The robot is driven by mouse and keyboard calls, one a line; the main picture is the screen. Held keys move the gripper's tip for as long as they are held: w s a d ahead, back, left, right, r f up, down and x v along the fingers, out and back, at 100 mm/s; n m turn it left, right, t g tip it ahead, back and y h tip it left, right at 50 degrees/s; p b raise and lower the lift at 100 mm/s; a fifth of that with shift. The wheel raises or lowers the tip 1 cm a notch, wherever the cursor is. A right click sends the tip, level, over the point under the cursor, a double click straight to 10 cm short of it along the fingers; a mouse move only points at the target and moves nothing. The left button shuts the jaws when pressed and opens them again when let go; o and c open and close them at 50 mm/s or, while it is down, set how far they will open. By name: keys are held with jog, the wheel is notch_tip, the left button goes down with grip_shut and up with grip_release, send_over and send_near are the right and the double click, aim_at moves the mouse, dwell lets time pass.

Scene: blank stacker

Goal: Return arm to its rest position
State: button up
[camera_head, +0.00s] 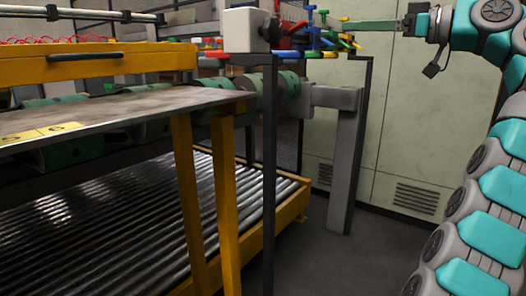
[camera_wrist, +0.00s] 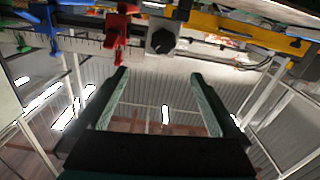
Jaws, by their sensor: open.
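My gripper (camera_head: 345,26) is at the upper right in the head view, at the end of my teal and grey arm. One green finger shows there, pointing left towards a cluster of coloured handles (camera_head: 312,40). In the wrist view both green fingers of my gripper (camera_wrist: 158,74) stand wide apart with nothing between them. Beyond the fingertips are a red handle (camera_wrist: 118,32) and a black knob (camera_wrist: 162,41). I cannot tell the exact gap between the fingers and the handles.
A metal table (camera_head: 120,108) on yellow legs stands at the left, above a roller bed (camera_head: 90,230). A dark post (camera_head: 269,170) with a grey box (camera_head: 246,30) stands mid-view. A pale cabinet (camera_head: 425,130) is behind. Dark floor (camera_head: 340,265) is clear at the lower middle.

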jog(key=w+a+f+m+g+h, duration=0.25)
jog(key=a+f+m, duration=0.45)
jog(key=a+f, duration=0.4)
jog(key=s+a+f+m+g+h, duration=0.1)
jog(key=s+a+f+g+h, duration=0.15)
jog(key=s+f, duration=0.4)
jog(key=s+a+f+m+g+h, duration=0.1)
jog(key=s+a+f+m+g, duration=0.2)
jog(key=f, duration=0.7)
jog(key=s+d+f+g+h, duration=0.1)
jog(key=s+d+f+h, duration=0.2)
jog(key=s+f, duration=0.6)
jog(key=s+d+f+g+h, duration=0.2)
jog(key=s+d+f, duration=0.2)
jog(key=s+f, duration=0.5)
jog(key=s+d+f+g+h, duration=0.1)
jog(key=s+d+f+h, duration=0.2)
jog(key=s+f, duration=0.7)
jog(key=s+d, duration=0.1)
jog(key=s, duration=0.4)
jog(key=shift+m+h, duration=0.3)
jog(key=shift+m, duration=0.1)
jog(key=shift+s, duration=0.1)
jog(key=shift+c, duration=0.2)
